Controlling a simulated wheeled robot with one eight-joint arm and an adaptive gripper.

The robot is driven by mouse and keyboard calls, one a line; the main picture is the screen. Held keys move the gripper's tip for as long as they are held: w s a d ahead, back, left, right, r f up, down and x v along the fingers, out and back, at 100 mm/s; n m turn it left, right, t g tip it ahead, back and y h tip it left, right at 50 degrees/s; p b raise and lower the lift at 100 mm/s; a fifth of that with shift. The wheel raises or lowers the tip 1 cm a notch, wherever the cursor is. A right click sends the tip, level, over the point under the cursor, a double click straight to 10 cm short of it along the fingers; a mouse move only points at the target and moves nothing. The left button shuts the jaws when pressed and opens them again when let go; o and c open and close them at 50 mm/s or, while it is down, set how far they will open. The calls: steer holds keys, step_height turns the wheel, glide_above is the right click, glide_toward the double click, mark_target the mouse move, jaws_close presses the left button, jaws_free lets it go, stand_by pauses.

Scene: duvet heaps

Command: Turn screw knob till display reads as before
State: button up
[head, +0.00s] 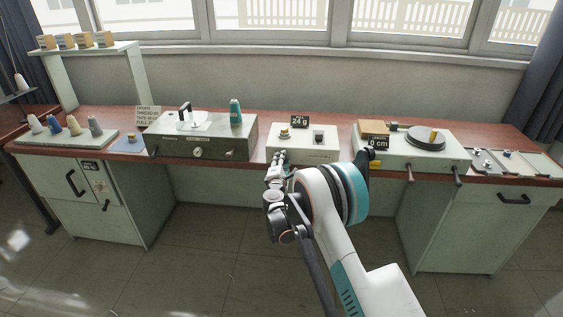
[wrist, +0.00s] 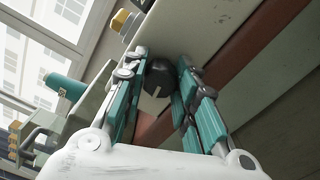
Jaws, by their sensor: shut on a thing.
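The small white device (head: 320,154) stands on the bench in the middle, with a dark display (head: 300,121) above it that reads 24 g. My gripper (head: 278,158) is at the front face of this device, toward its left side. In the wrist view, a dark round screw knob (wrist: 160,76) with a pale mark sits between the fingertips of my gripper (wrist: 164,82), which is shut on it. In the head view my gripper hides the knob. A small brass piece (head: 284,133) sits on the device's top.
A grey-green machine (head: 228,147) with a teal spool (head: 235,112) stands left. At right is a device (head: 410,158) with a dark disc (head: 426,137) and a display reading 0 cm (head: 377,143). Thread cones on a board (head: 85,140) stand far left; trays (head: 515,160) lie far right.

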steer(key=o, duration=1.1)
steer(key=shift+s, duration=0.1)
steer(key=s, duration=1.1)
steer(key=shift+s+a, duration=0.25)
steer(key=shift+s, duration=0.15)
